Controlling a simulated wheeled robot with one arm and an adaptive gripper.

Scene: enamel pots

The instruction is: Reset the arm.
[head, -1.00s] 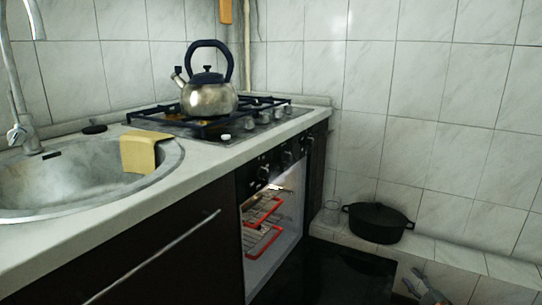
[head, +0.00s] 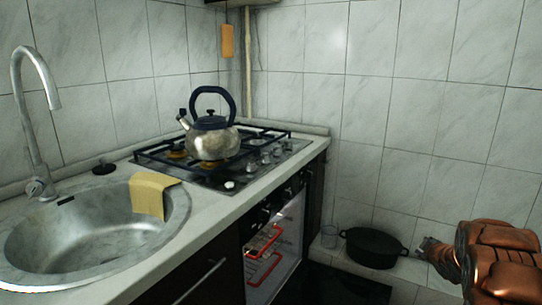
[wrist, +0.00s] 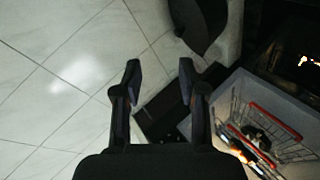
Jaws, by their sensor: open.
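My gripper (head: 428,246) is at the lower right of the head view, at the end of my copper-coloured arm, and looks close to the black pot's right side in that picture. In the wrist view my gripper (wrist: 160,70) has its two dark fingers apart with nothing held between them. The black lidded pot (head: 372,249) sits on the tiled ledge. A dark rounded thing, perhaps this pot, shows at the top of the wrist view (wrist: 200,20). The oven (head: 272,252) stands open, with red-edged racks inside.
A steel kettle (head: 212,141) stands on the gas hob (head: 255,160). The black oven door (head: 335,288) lies lowered. A sink (head: 90,230) with a yellow cloth (head: 150,194) is at left. The tiled wall (head: 430,110) closes off the back.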

